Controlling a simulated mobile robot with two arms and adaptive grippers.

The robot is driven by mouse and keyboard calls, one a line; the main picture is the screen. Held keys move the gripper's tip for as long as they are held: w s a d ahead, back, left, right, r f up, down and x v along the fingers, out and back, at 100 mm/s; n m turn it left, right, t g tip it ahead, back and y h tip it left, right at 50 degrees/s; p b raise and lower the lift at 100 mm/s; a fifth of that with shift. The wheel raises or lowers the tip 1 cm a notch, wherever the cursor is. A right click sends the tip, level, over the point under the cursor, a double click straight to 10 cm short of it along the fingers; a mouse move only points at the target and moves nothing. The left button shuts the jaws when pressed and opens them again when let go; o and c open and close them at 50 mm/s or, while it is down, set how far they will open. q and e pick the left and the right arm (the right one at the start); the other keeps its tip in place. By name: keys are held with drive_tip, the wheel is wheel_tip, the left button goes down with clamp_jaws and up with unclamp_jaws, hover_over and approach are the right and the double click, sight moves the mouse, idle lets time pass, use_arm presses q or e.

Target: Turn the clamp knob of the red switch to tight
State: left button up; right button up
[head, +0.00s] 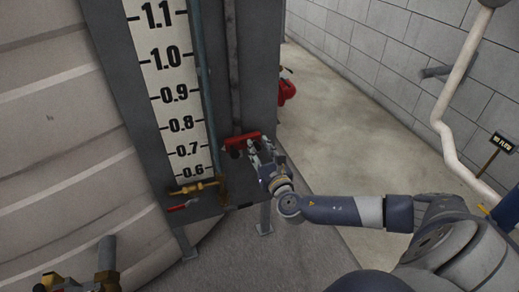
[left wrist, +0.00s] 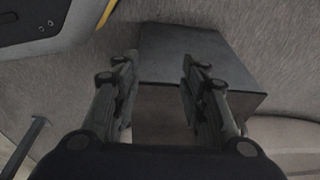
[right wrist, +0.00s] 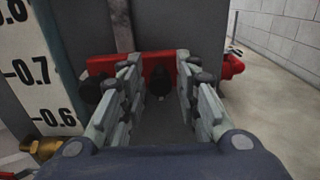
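The red switch (head: 241,139) is a red bar mounted low on the grey panel, right of the number scale. It also shows in the right wrist view (right wrist: 158,67), partly hidden by my fingers. One black knob (right wrist: 91,89) sits at its left end, outside my fingers. Another black knob (right wrist: 160,83) shows between the fingers. My right gripper (head: 260,146) is open in front of the switch, with a finger on each side of this knob; I cannot tell whether they touch it. My left gripper (left wrist: 160,59) is open and empty, away from the switch.
A brass valve (head: 194,187) with a red handle (head: 183,206) is left of my right gripper. A red object (head: 286,89) stands behind the panel. A grey box (left wrist: 185,55) lies beyond my left fingers.

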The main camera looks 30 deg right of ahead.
clamp_jaws()
use_arm(q)
drive_tip(key=shift+s, duration=0.15)
drive_tip(key=shift+s+f, duration=0.15)
drive_tip(key=shift+s, duration=0.05)
use_arm(e)
drive_tip(key=shift+m, duration=0.3)
use_arm(q)
wheel_tip(320, 180, up, 21)
drive_tip(key=w+t+b, duration=0.1)
drive_tip(key=w+b, duration=0.1)
drive_tip(key=b, duration=0.4)
drive_tip(key=shift+w, duration=0.3)
use_arm(e)
drive_tip(key=shift+s+d+f+m, duration=0.1)
drive_tip(key=shift+d+f+m, duration=0.1)
drive_tip(key=shift+m, duration=2.65)
drive_tip(key=shift+d+f+m, duration=0.15)
drive_tip(key=shift+d+m, duration=0.05)
drive_tip(key=shift+m, duration=2.6)
drive_tip(key=shift+s+d+f+m, duration=0.1)
drive_tip(key=shift+d+f+m, duration=0.1)
drive_tip(key=shift+m, duration=2.95)
